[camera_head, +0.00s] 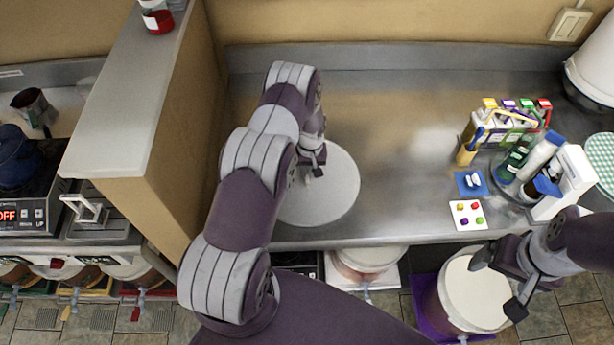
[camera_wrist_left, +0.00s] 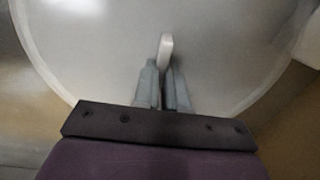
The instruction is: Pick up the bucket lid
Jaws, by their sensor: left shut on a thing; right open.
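A round white bucket lid (camera_head: 335,200) is over the steel counter, near its front edge; it looks flat, and I cannot tell if it touches the counter. In the left wrist view the lid (camera_wrist_left: 85,45) fills most of the picture, with a small upright handle (camera_wrist_left: 166,50) in its middle. My left gripper (camera_head: 312,172) is shut on that handle; its fingers (camera_wrist_left: 162,80) are close together around it. My right gripper (camera_head: 497,280) is open above a bucket (camera_head: 470,300) with a white top, on a purple base below the counter front.
The counter (camera_head: 400,120) is clear behind the lid. At its right stand a tray of bottles (camera_head: 518,165), a rack with coloured caps (camera_head: 500,122) and a card with coloured dots (camera_head: 466,215). A tall partition (camera_head: 130,90) bounds the left side. Another bucket (camera_head: 366,262) stands below the front edge.

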